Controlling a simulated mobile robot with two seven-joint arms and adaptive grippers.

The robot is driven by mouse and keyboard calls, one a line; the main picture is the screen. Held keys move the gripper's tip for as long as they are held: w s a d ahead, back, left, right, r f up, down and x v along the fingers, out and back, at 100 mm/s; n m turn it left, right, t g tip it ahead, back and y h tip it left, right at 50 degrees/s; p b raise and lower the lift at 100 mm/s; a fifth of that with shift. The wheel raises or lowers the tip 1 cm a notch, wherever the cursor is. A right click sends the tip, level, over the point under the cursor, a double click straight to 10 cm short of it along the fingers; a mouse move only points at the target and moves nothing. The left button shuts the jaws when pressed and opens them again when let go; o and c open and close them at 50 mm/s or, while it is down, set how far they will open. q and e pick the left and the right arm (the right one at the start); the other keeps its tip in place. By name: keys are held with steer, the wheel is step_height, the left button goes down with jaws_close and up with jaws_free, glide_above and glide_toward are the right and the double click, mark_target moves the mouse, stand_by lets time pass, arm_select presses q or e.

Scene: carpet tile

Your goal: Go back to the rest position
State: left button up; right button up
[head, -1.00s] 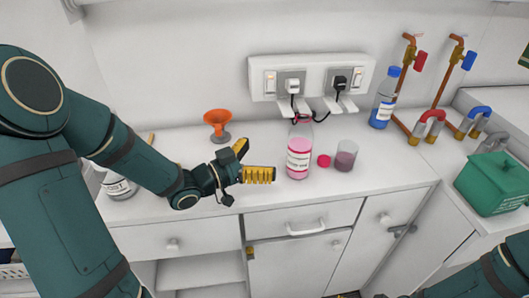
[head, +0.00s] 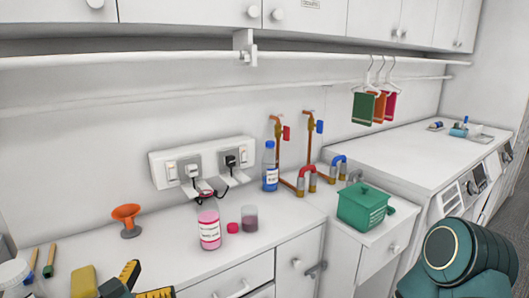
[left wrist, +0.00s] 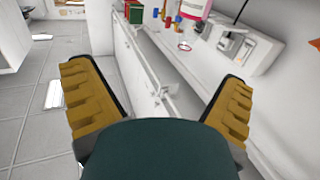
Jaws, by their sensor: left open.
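My left gripper (head: 146,279) shows at the bottom left edge of the head view, with yellow ribbed finger pads. In the left wrist view it is wide open (left wrist: 156,78), with nothing between its fingers. The pink-filled bottle (head: 209,230) stands upright on the counter, to the right of and apart from the gripper. It also seems to show at the top of the left wrist view (left wrist: 193,8). My right gripper is out of view; only a link of my right arm shows at the lower right.
Beside the bottle are a pink cap (head: 233,227) and a beaker (head: 250,218). An orange funnel (head: 127,219), a blue-capped bottle (head: 270,168), a green box (head: 363,206) and a yellow block (head: 84,281) also stand here. Cupboards and a rail (head: 150,59) run overhead.

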arm_select(q)
steer(key=w+d+f+n+g+y, duration=0.1)
steer(key=d+f+n+g+y, duration=0.1)
steer(key=f, duration=0.4)
steer(key=w+d+f+n+g+y, duration=0.1)
steer(key=d+f+n, duration=0.15)
steer(key=f, duration=0.45)
steer(key=s+d+f+n+g+y, duration=0.1)
steer(key=s+d+f+g, duration=0.3)
steer(key=s+f, duration=0.4)
steer(key=s+d+f+n+g+y, duration=0.1)
steer(key=s+d+f+n+g, duration=0.1)
steer(key=s+d+f+g, duration=0.3)
steer(key=s+f+g, duration=0.1)
steer(key=s+f, duration=0.2)
steer(key=f, duration=0.2)
steer(key=shift+s+d+n+y, duration=0.15)
steer(key=shift+s+n+y, duration=0.2)
steer(key=shift+y, duration=0.05)
